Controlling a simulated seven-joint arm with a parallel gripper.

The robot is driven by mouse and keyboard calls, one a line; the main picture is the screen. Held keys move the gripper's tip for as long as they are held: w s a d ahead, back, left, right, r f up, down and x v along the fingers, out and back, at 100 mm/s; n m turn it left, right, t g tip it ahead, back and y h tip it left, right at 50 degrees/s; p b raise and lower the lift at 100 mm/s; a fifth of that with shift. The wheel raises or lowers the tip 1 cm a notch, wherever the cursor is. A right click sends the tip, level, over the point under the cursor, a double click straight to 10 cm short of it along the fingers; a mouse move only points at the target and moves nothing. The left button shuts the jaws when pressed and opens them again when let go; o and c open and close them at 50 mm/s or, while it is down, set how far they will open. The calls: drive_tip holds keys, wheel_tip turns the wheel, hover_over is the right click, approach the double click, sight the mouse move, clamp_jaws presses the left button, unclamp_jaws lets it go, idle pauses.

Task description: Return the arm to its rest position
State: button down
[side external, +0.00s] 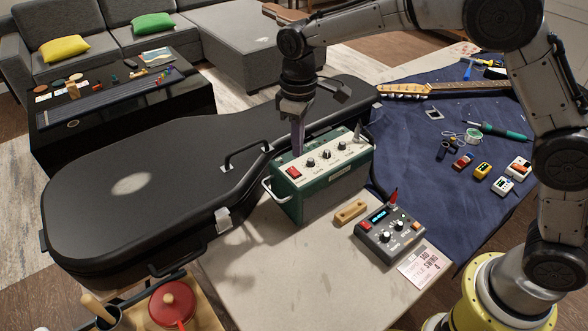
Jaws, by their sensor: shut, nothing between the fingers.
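My gripper (298,137) points down over the left end of the green amplifier (318,192). Its fingers are shut and hold nothing. The fingertips are close to the red switch (293,172) on the amplifier's cream control panel; I cannot tell whether they touch the amplifier. My arm reaches in from the right and arches over the table.
A black guitar case (130,185) lies left of the amplifier. An effects pedal (390,235) and a wooden block (350,212) sit in front. A blue mat (410,140) on the right carries a guitar neck (445,89), a soldering iron (498,131) and several small pedals.

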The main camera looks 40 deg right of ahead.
drive_tip(key=shift+r, duration=0.5)
drive_tip(key=s+d+r+m+t, duration=0.1)
drive_tip(key=s+d+r+t, duration=0.1)
drive_tip(key=s+d+r, duration=0.5)
drive_tip(key=s+d+r+m+t, duration=0.2)
drive_tip(key=s+d+r, duration=0.25)
drive_tip(key=r, duration=0.45)
drive_tip(key=s+d+f+m, duration=0.1)
drive_tip(key=s+f, duration=0.2)
drive_tip(key=s, duration=0.6)
drive_tip(key=s+d+f+m+t, duration=0.1)
drive_tip(key=s+f, duration=0.3)
drive_tip(key=s, duration=0.5)
drive_tip(key=shift+d+f+m+t, duration=0.15)
drive_tip(key=shift+d+m+t, duration=0.15)
drive_tip(key=shift+d+m, duration=0.25)
